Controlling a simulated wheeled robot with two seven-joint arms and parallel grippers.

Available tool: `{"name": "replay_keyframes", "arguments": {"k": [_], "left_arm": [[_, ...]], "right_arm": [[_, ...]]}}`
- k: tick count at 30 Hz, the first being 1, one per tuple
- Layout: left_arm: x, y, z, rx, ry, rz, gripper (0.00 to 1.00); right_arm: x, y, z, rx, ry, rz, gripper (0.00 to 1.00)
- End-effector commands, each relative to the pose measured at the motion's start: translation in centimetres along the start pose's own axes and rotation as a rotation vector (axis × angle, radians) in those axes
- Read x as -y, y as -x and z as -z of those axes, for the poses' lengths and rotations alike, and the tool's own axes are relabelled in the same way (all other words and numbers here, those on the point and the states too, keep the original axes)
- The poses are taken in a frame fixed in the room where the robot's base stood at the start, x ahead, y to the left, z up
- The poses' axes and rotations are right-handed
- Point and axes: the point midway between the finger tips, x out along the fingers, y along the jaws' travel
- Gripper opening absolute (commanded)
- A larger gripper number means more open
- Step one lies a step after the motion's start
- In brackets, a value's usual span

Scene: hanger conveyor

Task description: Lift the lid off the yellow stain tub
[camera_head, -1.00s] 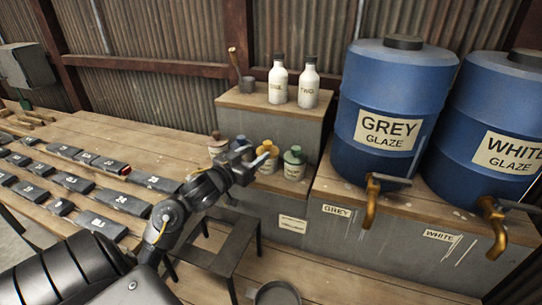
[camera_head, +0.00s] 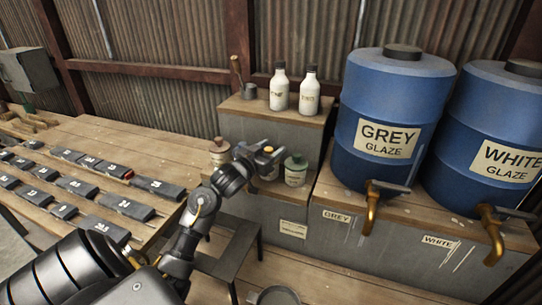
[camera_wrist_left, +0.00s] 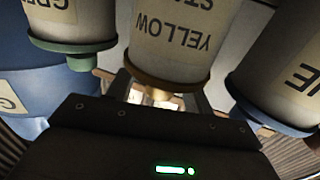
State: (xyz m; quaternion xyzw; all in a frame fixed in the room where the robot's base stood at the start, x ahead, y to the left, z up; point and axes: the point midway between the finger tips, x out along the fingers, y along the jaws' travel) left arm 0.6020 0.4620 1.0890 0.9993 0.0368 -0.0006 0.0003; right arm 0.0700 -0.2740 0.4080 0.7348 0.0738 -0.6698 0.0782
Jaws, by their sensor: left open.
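The yellow stain tub (camera_wrist_left: 170,40) is in the middle of the left wrist view, upside down in the picture, with its ochre lid (camera_wrist_left: 168,82) on. My left gripper (camera_wrist_left: 155,100) is open at the lid, its fingers to either side of the lid's small knob; I cannot tell whether they touch it. In the head view, my left gripper (camera_head: 266,154) covers most of the yellow tub (camera_head: 270,172).
The green-lidded tub (camera_head: 295,171) is close on the right, and a blue-lidded tub (camera_wrist_left: 285,80) on the other side. A reddish-lidded tub (camera_head: 220,151) is further left. Two white bottles (camera_head: 279,88) stand on the box behind. Blue glaze barrels (camera_head: 392,115) stand at right.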

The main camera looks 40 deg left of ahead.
Motion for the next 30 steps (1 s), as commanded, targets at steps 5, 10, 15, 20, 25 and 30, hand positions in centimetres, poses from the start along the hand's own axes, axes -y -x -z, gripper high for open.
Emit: {"name": "replay_keyframes", "arguments": {"k": [5,10,15,20,25,30], "left_arm": [[0.02,-1.23,0.04,-0.001,0.001,0.001,0.52],[0.04,-1.23,0.0,-0.001,0.0,0.001,0.52],[0.01,-1.23,0.0,0.0,-0.001,0.001,0.34],[-0.02,-1.24,0.0,0.0,-0.001,0.0,0.13],[-0.02,-1.24,0.02,-0.001,0.0,0.0,0.04],[-0.01,-1.25,0.15,-0.001,-0.001,0.0,0.04]], "right_arm": [[-0.04,0.3,0.01,0.0,0.0,0.0,0.36],[-0.04,0.25,-0.01,0.001,0.0,0.0,0.36],[-0.04,0.25,-0.03,0.001,0.0,0.0,0.36],[-0.04,0.25,-0.04,0.001,0.0,0.0,0.36],[-0.04,0.26,-0.05,0.002,0.0,0.0,0.36],[-0.03,0.2,-0.07,0.002,0.0,0.0,0.36]]}}
